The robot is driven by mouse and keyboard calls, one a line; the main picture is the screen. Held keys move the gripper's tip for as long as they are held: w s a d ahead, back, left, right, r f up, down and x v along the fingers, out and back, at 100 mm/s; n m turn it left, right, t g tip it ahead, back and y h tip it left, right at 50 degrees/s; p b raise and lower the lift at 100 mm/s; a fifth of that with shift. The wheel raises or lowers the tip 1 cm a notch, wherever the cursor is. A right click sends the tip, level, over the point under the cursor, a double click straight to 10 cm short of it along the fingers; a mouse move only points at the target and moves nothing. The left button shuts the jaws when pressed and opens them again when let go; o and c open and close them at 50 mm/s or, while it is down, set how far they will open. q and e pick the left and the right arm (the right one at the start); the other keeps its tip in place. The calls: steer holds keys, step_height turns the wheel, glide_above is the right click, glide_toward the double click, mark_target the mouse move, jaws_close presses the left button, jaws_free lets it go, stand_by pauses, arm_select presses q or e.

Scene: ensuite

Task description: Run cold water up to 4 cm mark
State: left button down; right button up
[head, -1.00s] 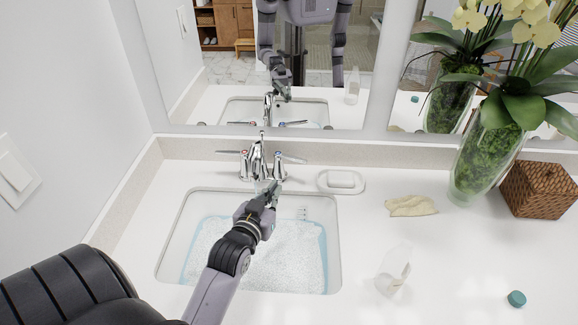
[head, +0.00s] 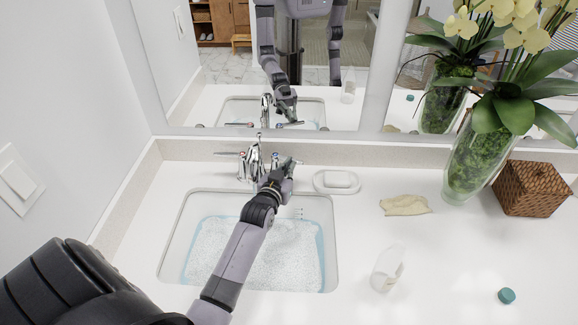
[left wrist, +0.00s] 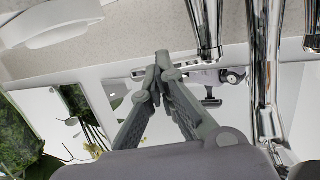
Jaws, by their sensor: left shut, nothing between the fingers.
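The chrome faucet (head: 252,165) stands behind the sink (head: 172,240). Its left handle (head: 228,153), with a red mark, points left. The right handle is largely hidden by my left gripper (head: 286,165), which is at the faucet's right side. Its fingers are shut and empty; whether they touch the handle I cannot tell. In the left wrist view the closed fingertips (left wrist: 160,68) are left of chrome faucet parts (left wrist: 265,70). The sink holds foamy, pale blue-edged water (head: 225,258). Small marks (head: 301,212) show on its back wall. No stream is visible. My right gripper is not directly visible.
A soap dish with soap (head: 337,182) is close right of the gripper. A beige cloth (head: 405,205), a clear bottle (head: 387,269), a teal cap (head: 507,296), a plant vase (head: 475,160) and a woven box (head: 532,188) stand on the counter. A mirror (head: 225,95) is behind.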

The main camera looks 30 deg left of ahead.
arm_select(q)
steer(key=shift+w+d, duration=0.2)
steer(key=shift+w, duration=1)
